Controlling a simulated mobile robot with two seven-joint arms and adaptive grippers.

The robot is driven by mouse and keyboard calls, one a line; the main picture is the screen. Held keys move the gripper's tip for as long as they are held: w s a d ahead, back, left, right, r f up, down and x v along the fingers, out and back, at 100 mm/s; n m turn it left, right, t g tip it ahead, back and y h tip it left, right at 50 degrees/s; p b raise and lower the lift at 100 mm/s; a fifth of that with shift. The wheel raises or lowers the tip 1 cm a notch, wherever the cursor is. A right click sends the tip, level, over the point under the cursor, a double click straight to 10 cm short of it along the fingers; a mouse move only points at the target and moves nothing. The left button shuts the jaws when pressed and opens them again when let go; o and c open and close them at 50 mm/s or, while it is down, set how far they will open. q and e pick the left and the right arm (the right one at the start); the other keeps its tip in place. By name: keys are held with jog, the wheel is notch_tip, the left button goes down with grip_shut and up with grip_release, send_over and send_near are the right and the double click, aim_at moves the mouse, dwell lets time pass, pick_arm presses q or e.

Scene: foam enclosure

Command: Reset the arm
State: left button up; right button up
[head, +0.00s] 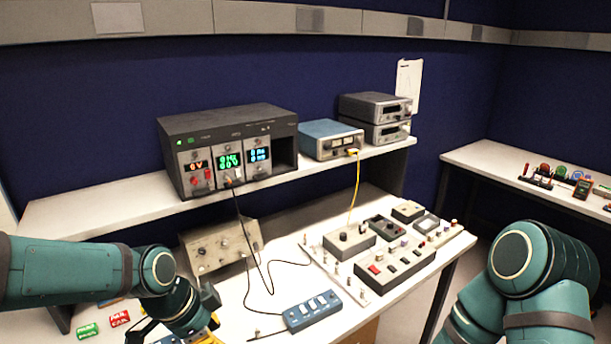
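My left arm comes in from the left, over the left part of the workbench (232,291). Its gripper (150,332) points down at the bottom edge of the view and is mostly cut off or hidden by the wrist. I cannot tell whether it is open or shut, or whether it holds anything. A yellow item (212,322) shows partly beside the wrist. My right arm is folded at the lower right, and its gripper is out of view.
A shelf (112,201) holds a three-display instrument (228,150), a blue meter box (331,139) and stacked grey units (375,118). On the bench are a beige box (219,246), a blue switch box (312,311), a module board (338,277), cables and small labelled blocks (119,319). A side table (500,161) stands right.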

pick_arm(q)
notch_tip(320, 180, down, 14)
jog(key=d+n, duration=0.2)
jog(key=n, duration=0.4)
jog(key=s+d+f+n+g, duration=0.1)
jog(key=s+f+n, duration=0.45)
jog(key=f, duration=0.35)
jog(key=s+d+f+n+g, duration=0.1)
jog(key=s+f+n, duration=0.4)
jog(key=s+f, duration=0.3)
jog(key=w+d+f+m+t+b, duration=0.1)
jog(key=w+f+b, duration=0.4)
jog(key=b, duration=0.5)
jog(key=shift+w+d+f+m+t, duration=0.35)
jog(key=shift+d+f+m, duration=0.2)
jog(key=shift+d, duration=0.3)
pick_arm(e)
notch_tip(320, 180, down, 10)
jog(key=s, duration=0.2)
jog(key=shift+a+f+g, duration=0.2)
jog(key=shift+a+g, duration=0.1)
jog(key=shift+g, duration=0.1)
